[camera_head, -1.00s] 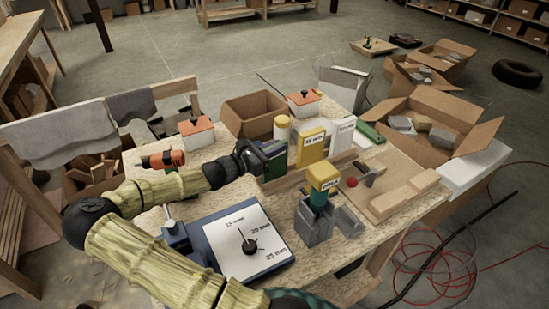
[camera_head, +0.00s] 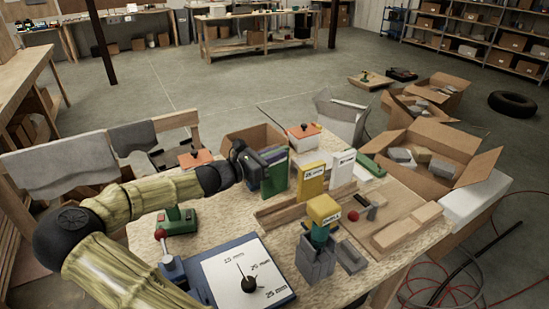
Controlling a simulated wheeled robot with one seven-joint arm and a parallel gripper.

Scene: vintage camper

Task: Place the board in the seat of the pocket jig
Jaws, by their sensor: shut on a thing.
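My gripper (camera_head: 254,166) is shut on an upright green slab (camera_head: 276,176) with a pale edge, apparently the board. It is at the left end of a row with a yellow slab (camera_head: 311,182) and a white slab (camera_head: 342,168). Its lower end appears above the workbench; the exact grip is partly hidden by my dark gripper. I cannot tell for sure which fixture is the pocket jig. A grey block (camera_head: 313,262) with a yellow and green top stands at the front, and a wooden fixture with a red knob (camera_head: 352,216) is to its right. No empty seat is clearly visible.
A blue plate with a white millimetre dial (camera_head: 225,265) lies at the front left. Light wood blocks (camera_head: 396,236) lie at the right. Open cartons (camera_head: 438,178) stand beyond the workbench (camera_head: 380,283).

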